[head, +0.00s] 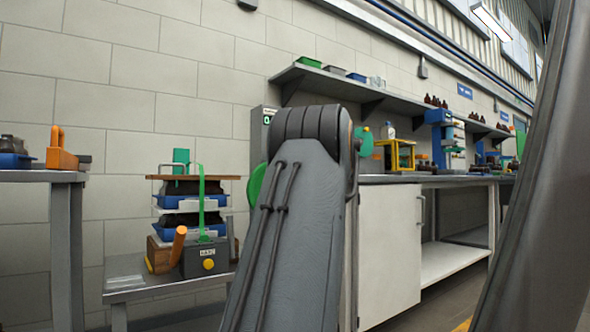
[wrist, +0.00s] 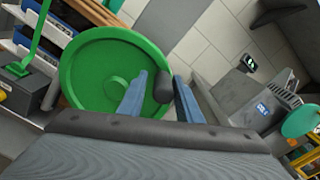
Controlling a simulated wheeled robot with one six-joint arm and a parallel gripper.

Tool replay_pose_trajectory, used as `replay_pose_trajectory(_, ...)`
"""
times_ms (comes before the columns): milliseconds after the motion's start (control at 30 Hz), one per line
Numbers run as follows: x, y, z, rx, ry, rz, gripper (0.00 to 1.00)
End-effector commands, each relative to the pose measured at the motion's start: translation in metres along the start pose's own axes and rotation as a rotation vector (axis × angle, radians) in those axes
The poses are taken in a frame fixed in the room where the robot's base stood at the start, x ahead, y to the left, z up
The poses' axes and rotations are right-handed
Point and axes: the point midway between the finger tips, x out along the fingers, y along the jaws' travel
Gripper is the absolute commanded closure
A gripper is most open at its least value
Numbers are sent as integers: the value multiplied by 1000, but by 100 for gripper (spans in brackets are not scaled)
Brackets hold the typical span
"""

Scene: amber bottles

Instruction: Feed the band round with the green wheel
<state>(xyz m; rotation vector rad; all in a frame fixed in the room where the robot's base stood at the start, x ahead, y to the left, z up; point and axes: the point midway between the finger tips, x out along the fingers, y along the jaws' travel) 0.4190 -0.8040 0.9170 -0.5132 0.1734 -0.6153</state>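The green wheel (wrist: 100,70) fills the left middle of the wrist view, with a raised rim and a round hub. A dark knob (wrist: 163,86) shows at its right edge. My gripper (wrist: 160,80) is open, its two blue-grey fingers on either side of the knob with visible gaps. I cannot tell how deep the knob sits between them. In the head view only a sliver of the wheel (head: 256,184) shows beside my arm, which hides my gripper. The green band (head: 201,195) runs upright past stacked blue trays (head: 178,203) to a grey box (head: 206,258) with a yellow button.
The trays and box stand on a low grey bench (head: 155,284). A white cabinet (head: 390,245) and worktop with a yellow frame (head: 397,154) lie to the right. A teal disc (wrist: 302,120) is at the right of the wrist view. A side table (head: 40,176) stands left.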

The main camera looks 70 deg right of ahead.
Motion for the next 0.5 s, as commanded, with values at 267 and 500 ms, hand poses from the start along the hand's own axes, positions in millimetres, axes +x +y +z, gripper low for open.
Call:
replay_pose_trajectory(267, -1, -3, 1, -3, -1, -6, 61)
replay_pose_trajectory(500, -19, -4, 3, -2, 0, -6, 61)
